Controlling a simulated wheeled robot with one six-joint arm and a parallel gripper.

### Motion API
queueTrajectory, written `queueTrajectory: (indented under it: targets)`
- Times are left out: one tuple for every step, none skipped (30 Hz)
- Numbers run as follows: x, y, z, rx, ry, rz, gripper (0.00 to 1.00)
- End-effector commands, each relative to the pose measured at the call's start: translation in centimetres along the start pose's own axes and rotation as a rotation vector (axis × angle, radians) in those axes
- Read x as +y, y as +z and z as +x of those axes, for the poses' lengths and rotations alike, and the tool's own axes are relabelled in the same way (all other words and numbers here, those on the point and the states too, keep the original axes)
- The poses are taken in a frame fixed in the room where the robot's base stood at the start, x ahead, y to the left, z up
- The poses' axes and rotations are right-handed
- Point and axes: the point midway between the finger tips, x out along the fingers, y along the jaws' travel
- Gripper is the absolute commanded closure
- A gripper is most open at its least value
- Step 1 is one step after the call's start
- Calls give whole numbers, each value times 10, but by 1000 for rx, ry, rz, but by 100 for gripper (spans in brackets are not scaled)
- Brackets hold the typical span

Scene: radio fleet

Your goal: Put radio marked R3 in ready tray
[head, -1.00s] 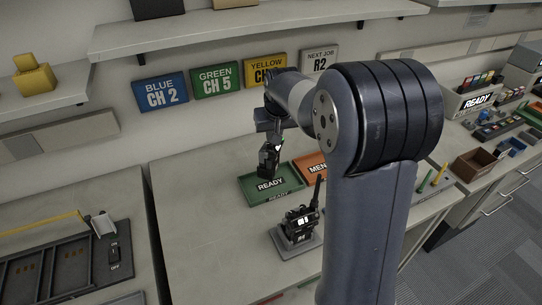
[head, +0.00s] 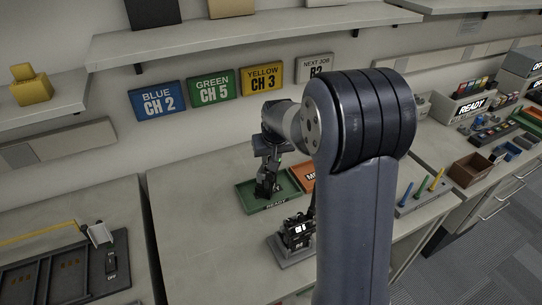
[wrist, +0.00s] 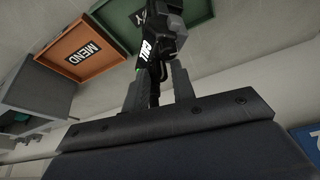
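A dark radio (head: 265,188) hangs upright below my gripper (head: 266,163), low over the green READY tray (head: 292,203). I cannot tell whether it touches the tray floor. In the wrist view the radio (wrist: 150,62) is between the two fingers of my gripper (wrist: 159,88), which look shut on its narrow top part. It shows white lettering, but I cannot read a clear R3 mark. The READY tray (wrist: 200,12) also shows at the top of the wrist view, partly hidden by the radio.
Another dark radio (head: 297,232) stands in a grey stand (head: 293,253) in front of the tray. The orange MEND tray (head: 306,172) sits to the right, mostly hidden by my arm. Bare bench lies left of the READY tray. Channel signs hang behind on the wall.

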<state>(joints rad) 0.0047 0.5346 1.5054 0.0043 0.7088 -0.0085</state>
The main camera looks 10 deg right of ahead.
Motion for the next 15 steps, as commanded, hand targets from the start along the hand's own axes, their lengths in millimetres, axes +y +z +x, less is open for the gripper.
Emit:
queueTrajectory:
  targets:
    - [0,0,0,0,0,0,71]
    - [0,0,0,0,0,0,69]
    - [0,0,0,0,0,0,65]
    - [0,0,0,0,0,0,65]
    - [0,0,0,0,0,0,65]
    - [0,0,0,0,0,0,65]
    - [0,0,0,0,0,0,65]
    - [0,0,0,0,0,0,65]
    - [0,0,0,0,0,0,65]
    - [0,0,-1,0,0,0,65]
    - [0,-1,-1,0,0,0,65]
    - [0,-1,-3,0,0,0,65]
    - [0,-2,-5,1,0,0,65]
    - [0,-2,-6,2,0,0,65]
    - [0,-2,-11,4,0,0,65]
